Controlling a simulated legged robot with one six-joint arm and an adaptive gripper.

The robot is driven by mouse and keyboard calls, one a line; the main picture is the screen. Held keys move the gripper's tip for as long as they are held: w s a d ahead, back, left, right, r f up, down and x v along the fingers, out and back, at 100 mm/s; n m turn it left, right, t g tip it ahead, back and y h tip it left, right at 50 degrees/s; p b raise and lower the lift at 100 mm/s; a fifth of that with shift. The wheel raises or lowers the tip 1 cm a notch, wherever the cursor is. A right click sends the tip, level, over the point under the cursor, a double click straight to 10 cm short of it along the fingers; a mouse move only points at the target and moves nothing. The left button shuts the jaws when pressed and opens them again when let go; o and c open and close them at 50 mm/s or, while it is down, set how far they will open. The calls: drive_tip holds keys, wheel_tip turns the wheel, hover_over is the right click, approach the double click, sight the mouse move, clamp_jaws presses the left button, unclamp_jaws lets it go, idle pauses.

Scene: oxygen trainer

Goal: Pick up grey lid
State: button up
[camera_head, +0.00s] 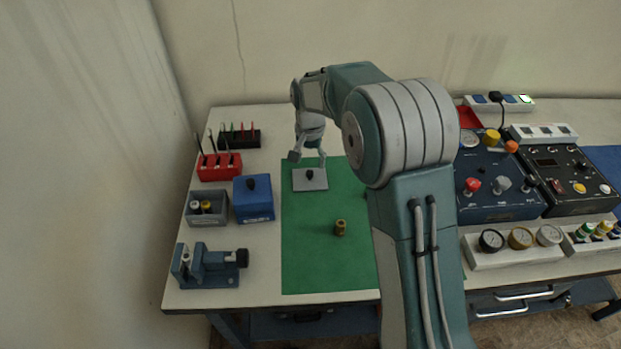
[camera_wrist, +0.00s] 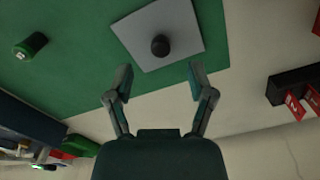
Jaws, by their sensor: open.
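The grey lid (camera_head: 318,180) is a flat square plate with a dark round knob (camera_head: 310,174). It lies at the far left part of the green mat (camera_head: 320,255). In the wrist view the lid (camera_wrist: 183,22) is ahead of my gripper (camera_wrist: 160,80), with its knob (camera_wrist: 160,46) roughly in line with the gap between the fingers. In the head view my gripper (camera_head: 309,157) is close above the lid.
A blue box with a knob (camera_head: 253,198) and a grey bin (camera_head: 208,208) stand left of the mat. Red (camera_head: 219,166) and black (camera_head: 240,138) tool racks stand behind them. Control panels (camera_head: 490,185) fill the right.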

sight(309, 172)
drive_tip(key=f, duration=0.4)
drive_tip(key=shift+a+f, duration=0.2)
drive_tip(key=shift+f, duration=0.15)
drive_tip(key=shift+w+d+f, duration=0.1)
drive_tip(key=shift+d+f, duration=0.1)
drive_tip(key=shift+d, duration=0.15)
drive_tip(key=shift+a, duration=0.1)
drive_tip(key=c, duration=0.8)
drive_tip(key=shift+a, duration=0.2)
clamp_jaws()
